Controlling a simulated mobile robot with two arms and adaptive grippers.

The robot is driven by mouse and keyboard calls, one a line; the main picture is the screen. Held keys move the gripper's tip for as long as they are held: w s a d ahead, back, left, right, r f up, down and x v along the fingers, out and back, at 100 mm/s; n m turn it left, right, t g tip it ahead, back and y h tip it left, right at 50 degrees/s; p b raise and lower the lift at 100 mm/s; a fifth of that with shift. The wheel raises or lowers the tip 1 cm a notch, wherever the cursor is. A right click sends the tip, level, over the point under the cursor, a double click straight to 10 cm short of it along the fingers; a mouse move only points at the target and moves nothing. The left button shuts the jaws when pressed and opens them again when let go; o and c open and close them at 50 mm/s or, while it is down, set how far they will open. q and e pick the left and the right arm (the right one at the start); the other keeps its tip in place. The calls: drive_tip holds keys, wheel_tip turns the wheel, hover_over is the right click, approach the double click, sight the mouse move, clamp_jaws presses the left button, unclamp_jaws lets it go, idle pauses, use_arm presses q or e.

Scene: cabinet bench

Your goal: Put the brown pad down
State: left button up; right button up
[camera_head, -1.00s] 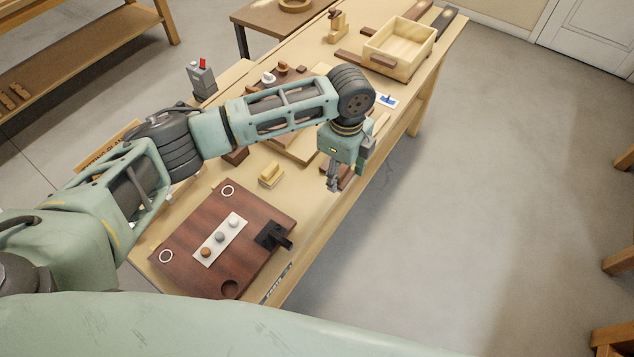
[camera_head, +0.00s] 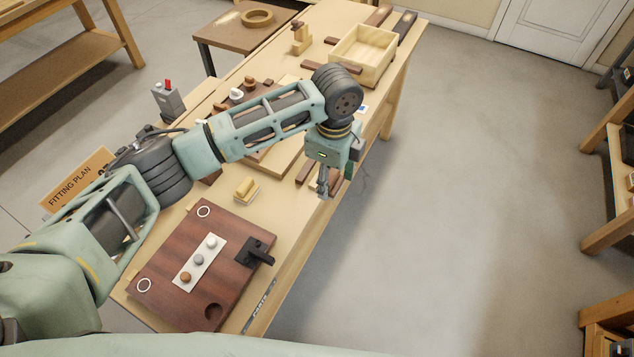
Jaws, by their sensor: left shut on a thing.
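My left gripper (camera_head: 323,187) points down over the right edge of the bench (camera_head: 262,210), near its middle. It is shut on a small brown piece, which I take for the brown pad (camera_head: 335,185). The pad is mostly hidden by the fingers and shows only as a dark brown patch beside the fingertips. I cannot tell whether it touches the bench top. My right gripper is not in view.
A dark wooden board (camera_head: 165,255) with a white strip, rings and a black latch (camera_head: 256,252) lies nearer. A yellow block (camera_head: 246,188) sits beyond it. Dark strips lie near the gripper. An open wooden box (camera_head: 362,57) stands at the far end.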

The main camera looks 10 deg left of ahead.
use_arm(q)
drive_tip(key=s+a, duration=0.1)
drive_tip(key=s, duration=0.3)
drive_tip(key=p, duration=0.2)
hover_over(284, 211)
wheel_tip(284, 211, down, 6)
drive_tip(key=shift+f, duration=0.45)
wheel_tip(284, 211, down, 3)
drive_tip(key=shift+f, duration=0.45)
drive_tip(key=shift+f, duration=0.1)
drive_tip(key=o, duration=1)
